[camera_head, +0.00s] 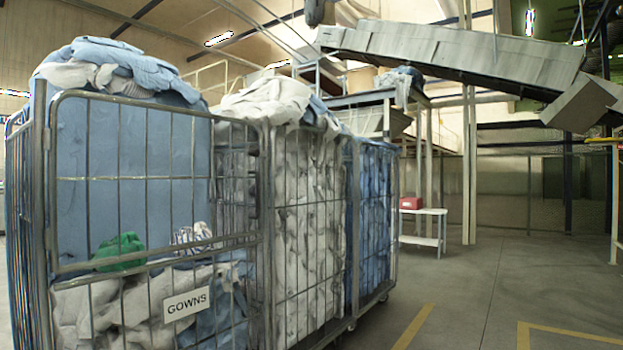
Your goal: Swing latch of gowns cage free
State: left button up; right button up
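The gowns cage (155,182) is a grey wire roll cage at the front left, with a white GOWNS sign (186,305) on its lower front. Its front mesh stands across the opening. White and blue cloth fills the bottom, with a green bundle (119,252) and a striped bundle (193,238) on it. More blue and white cloth is heaped on top. I cannot make out the latch. Neither of my grippers is in view.
More wire cages packed with white cloth (302,220) and blue cloth (376,215) stand in a row to the right. A small white table (423,212) with a red box (411,203) is farther back. The floor (490,285) at the right is clear, with yellow lines.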

aim_at(254, 153)
jog(key=i+l+z, duration=0.25)
jog(key=i, duration=0.65)
jog(key=i+z, duration=0.25)
jog(key=i, duration=0.6)
